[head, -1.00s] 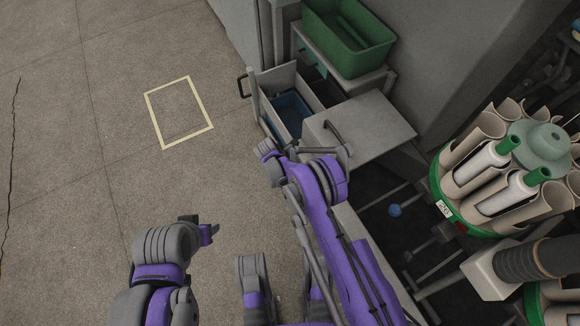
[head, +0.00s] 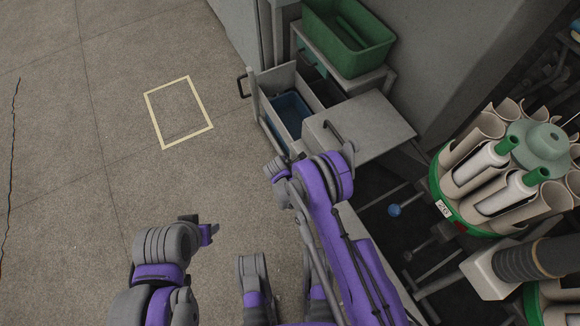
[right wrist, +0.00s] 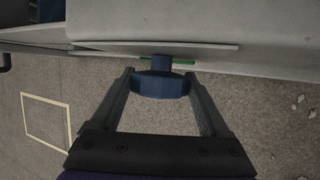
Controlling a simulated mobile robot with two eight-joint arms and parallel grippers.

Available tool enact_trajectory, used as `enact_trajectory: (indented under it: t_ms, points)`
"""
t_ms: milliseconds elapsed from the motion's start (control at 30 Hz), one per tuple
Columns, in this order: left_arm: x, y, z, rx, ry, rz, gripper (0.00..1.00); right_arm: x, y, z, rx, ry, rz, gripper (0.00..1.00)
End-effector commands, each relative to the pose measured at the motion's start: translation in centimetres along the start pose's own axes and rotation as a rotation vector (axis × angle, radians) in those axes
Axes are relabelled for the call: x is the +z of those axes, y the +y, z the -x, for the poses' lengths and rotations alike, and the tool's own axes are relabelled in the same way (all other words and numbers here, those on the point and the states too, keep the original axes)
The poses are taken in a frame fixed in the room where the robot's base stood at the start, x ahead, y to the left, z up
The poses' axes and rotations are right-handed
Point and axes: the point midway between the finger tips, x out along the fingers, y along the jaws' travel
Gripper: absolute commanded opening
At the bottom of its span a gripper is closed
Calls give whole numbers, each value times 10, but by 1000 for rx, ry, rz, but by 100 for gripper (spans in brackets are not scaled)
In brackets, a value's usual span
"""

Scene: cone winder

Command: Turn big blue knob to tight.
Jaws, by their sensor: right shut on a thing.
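The big blue knob (right wrist: 160,84) sits in the middle of the right wrist view. It is a faceted blue knob on a short blue stem, in front of a grey panel edge with a bit of green behind the stem. My right gripper (right wrist: 160,76) has one finger on each side of the knob and is shut on it. In the head view the knob and the right fingertips are hidden by my right arm. My left gripper (head: 207,232) is over the floor at the lower left, away from the machine; its finger gap does not show clearly.
A drawer with a blue bin (head: 291,112) stands open beside a grey cabinet top (head: 375,125). A green crate (head: 347,40) is behind it. A lever with a blue ball (head: 394,210) and a carousel of cones (head: 440,200) are at the right.

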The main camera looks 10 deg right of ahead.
Motion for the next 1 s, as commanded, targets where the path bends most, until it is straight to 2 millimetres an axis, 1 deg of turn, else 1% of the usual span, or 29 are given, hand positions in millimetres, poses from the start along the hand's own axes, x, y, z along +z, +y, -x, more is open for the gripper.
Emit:
enact_trajectory:
  t_ms: [200, 400, 633, 1000]
  points:
    - [0, 0, -2, 0, 0, 0, 50, 0, -2, 0, 133, 0, -54, 24]
    - [0, 0, -2, 0, 1, 0, 50, 0, -2, 0, 212, 1, -87, 24]
    - [0, 0, -2, 0, 1, 0, 50, -1, -2, 0, 251, 0, -103, 24]
    - [0, 0, -2, 0, 1, 0, 50, -1, -2, 0, 254, 1, -105, 24]
